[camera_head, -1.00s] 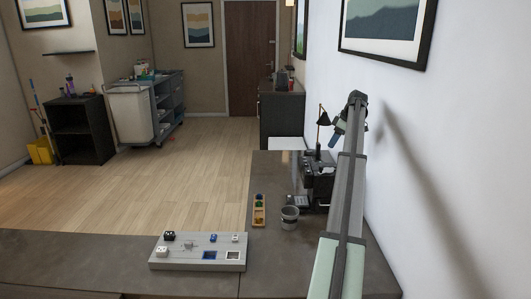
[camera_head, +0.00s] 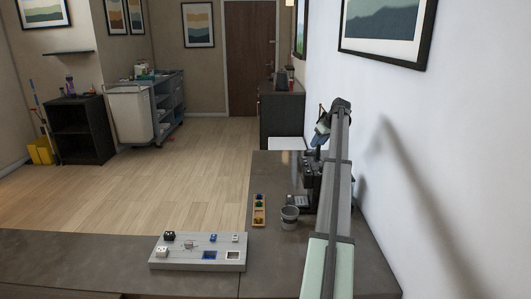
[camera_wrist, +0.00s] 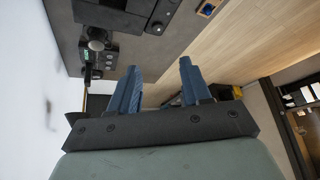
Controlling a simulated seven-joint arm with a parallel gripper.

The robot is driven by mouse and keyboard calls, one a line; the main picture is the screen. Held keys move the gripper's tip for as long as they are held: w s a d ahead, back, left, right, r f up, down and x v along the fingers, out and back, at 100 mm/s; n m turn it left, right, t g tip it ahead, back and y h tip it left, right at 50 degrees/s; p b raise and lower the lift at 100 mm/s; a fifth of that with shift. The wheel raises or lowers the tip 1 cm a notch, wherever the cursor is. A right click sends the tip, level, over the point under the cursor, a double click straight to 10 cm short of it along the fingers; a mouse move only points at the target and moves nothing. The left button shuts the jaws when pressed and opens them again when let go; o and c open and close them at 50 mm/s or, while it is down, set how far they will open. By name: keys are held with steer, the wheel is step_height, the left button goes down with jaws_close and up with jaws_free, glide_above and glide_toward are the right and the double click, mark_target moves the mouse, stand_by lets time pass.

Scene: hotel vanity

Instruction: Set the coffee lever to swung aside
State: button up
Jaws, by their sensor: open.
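The dark coffee machine (camera_head: 309,178) stands on the right counter, partly hidden behind my arm. In the wrist view, the dark machine (camera_wrist: 122,14) is at the upper left, with a round metal part (camera_wrist: 97,40) and dark fittings beside it. I cannot tell for sure which part is the coffee lever or how it is set. My gripper (camera_wrist: 159,67) is open, with two blue fingers apart and nothing between them. In the head view, my gripper (camera_head: 321,132) hangs above the machine's far end, apart from it.
A grey cup (camera_head: 289,218) and a wooden tray (camera_head: 259,210) of small coloured items stand left of the machine. A grey board (camera_head: 190,262) with small blocks lies on the near counter. The white wall (camera_head: 450,150) runs close on the right.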

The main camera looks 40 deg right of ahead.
steer(key=w+a+f+n, duration=0.1)
steer(key=w+a+f, duration=0.1)
steer(key=w+a, duration=0.6)
steer(key=w+a+f+n+y, duration=0.1)
steer(key=w+a+f, duration=0.1)
steer(key=w+a, duration=0.7)
steer(key=shift+f+n+y, duration=0.3)
steer(key=shift+f+n, duration=0.1)
steer(key=shift+a, duration=0.1)
steer(key=shift+c, duration=0.5)
